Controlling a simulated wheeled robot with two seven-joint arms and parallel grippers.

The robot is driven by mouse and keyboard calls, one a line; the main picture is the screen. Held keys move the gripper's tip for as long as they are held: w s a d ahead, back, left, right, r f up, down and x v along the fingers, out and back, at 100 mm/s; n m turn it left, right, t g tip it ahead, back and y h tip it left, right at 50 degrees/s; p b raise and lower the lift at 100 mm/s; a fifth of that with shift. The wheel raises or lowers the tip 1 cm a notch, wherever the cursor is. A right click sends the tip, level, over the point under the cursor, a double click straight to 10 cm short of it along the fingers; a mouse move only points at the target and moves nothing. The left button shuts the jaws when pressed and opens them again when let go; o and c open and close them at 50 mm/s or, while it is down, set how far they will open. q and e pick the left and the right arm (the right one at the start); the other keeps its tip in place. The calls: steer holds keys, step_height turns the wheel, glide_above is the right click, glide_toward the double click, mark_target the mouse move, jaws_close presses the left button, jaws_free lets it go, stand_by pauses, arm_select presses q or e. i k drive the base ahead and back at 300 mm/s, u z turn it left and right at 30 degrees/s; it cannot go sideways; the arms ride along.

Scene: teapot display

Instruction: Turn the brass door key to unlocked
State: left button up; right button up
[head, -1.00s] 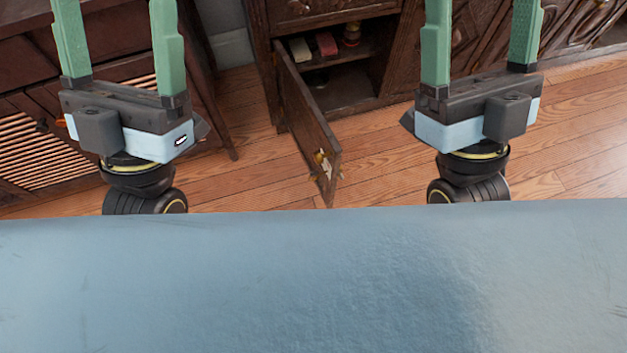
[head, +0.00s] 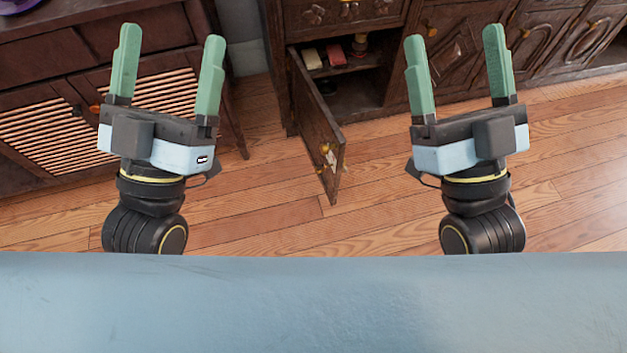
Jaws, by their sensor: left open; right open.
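The brass door key (head: 325,149) is a small brass piece on the open cabinet door (head: 318,125), near the door's free edge. It is too small to tell how it is turned. The door stands swung out from the dark wooden cabinet (head: 380,90). My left gripper (head: 170,45) is open and empty, left of the door. My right gripper (head: 450,50) is open and empty, right of the door. Both are apart from the door and the key.
Inside the cabinet, a red item (head: 334,55) and other small things sit on a shelf. A slatted wooden cabinet (head: 50,110) stands at left. Carved cabinet fronts (head: 560,45) continue at right. The plank floor (head: 290,220) around the door is clear.

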mark_target(320, 166)
steer(key=k, duration=1.35)
steer(key=u, duration=0.85)
steer(key=i, duration=1.9)
steer(key=z, duration=0.75)
steer(key=i, duration=0.2)
steer(key=z, duration=0.35)
